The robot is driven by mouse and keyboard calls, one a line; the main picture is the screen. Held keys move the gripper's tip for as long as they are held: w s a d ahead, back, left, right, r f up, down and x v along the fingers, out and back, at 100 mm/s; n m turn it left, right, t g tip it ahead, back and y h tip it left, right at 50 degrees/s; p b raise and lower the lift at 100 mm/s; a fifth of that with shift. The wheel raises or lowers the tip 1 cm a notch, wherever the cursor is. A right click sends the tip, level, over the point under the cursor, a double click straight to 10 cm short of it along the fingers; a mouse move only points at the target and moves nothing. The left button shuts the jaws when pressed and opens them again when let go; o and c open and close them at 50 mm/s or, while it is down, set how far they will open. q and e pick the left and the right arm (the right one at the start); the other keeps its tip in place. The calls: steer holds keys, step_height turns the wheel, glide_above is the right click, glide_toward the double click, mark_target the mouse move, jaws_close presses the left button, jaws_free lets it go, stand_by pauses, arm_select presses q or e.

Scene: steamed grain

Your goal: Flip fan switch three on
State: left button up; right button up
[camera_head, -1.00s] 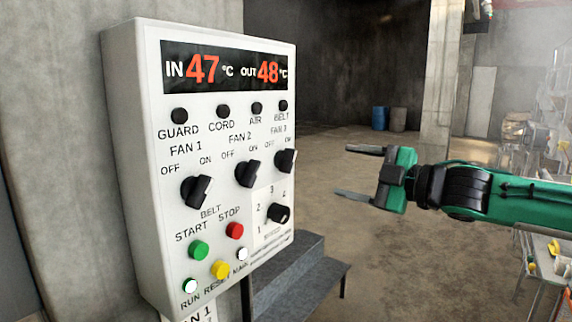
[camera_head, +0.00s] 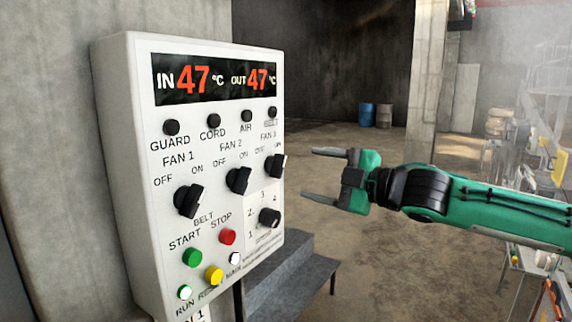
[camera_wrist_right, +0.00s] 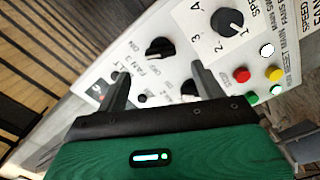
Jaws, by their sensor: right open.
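The white control panel (camera_head: 140,200) stands at the left of the head view. Its fan 3 switch (camera_head: 275,166) is a black knob at the right end of the fan row, with OFF and ON printed above it. Its white mark lies at the upper right; I cannot tell its setting for certain. My right gripper (camera_head: 309,174) is open and empty, just right of the panel, with its fingers pointing at the fan 3 side and apart from the knob. In the wrist view the fan 3 switch (camera_wrist_right: 160,47) shows beyond the open fingers (camera_wrist_right: 160,80). My left gripper is out of view.
The fan 2 switch (camera_head: 239,180) and the speed dial (camera_head: 269,218) sit close to the fan 3 switch. Grey steps (camera_head: 285,280) stand below the panel. Blue and brown barrels (camera_head: 375,115) stand far back. The floor behind my right gripper is clear.

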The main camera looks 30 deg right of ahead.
mark_target(283, 168)
steer(key=p+x, duration=0.2)
steer(key=x, duration=0.4)
steer(key=shift+r, duration=0.1)
steer(key=shift+p+x, duration=0.4)
steer(key=shift+x, duration=0.55)
steer(key=c, duration=1)
steer(key=shift+m, duration=1.3)
steer(key=o, duration=1)
